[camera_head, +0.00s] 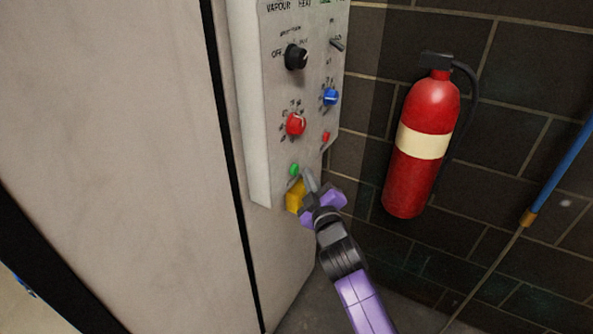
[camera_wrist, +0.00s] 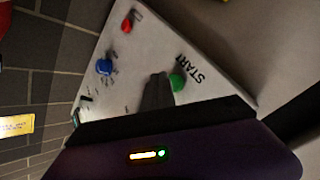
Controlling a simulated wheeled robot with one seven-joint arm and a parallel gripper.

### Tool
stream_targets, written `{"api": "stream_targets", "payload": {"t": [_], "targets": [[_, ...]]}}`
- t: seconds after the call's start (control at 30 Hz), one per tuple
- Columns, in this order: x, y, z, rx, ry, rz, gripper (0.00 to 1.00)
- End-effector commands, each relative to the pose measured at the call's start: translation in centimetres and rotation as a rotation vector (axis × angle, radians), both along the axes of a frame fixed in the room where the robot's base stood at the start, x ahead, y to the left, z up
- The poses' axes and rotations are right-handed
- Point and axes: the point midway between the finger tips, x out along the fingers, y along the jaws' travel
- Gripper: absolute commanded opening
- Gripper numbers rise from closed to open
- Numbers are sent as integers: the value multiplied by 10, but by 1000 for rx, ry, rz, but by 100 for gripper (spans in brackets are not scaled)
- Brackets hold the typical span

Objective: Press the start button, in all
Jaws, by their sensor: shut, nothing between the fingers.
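The start button is a small round green button (camera_head: 294,169) low on the grey control panel (camera_head: 258,150). In the wrist view the green button (camera_wrist: 177,81) sits beside the printed word START. My gripper (camera_head: 308,180) is shut and empty, its fingertips just to the right of and below the button in the head view. In the wrist view the closed fingers (camera_wrist: 157,90) are left of the button, close to it but not over it. Whether the tips touch the panel face cannot be told.
Above the button are a red knob (camera_head: 295,123), a blue knob (camera_head: 330,97), a small red control (camera_head: 325,137) and a black knob (camera_head: 296,57). A yellow block (camera_head: 295,196) is just below. A red fire extinguisher (camera_head: 422,150) hangs on the brick wall at right.

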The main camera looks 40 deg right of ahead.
Motion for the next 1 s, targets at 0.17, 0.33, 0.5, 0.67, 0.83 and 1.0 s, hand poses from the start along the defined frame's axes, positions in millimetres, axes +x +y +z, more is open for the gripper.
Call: {"api": "stream_targets", "payload": {"t": [0.17,0.33,0.5,0.67,0.83,1.0], "targets": [[4,2,-1,-2,-1,2,0],[8,3,0,-1,0,1,0],[8,3,1,0,0,0,0],[8,3,0,0,0,0,0],[9,3,0,0,-1,1,0],[11,4,0,0,-1,1,0]]}}
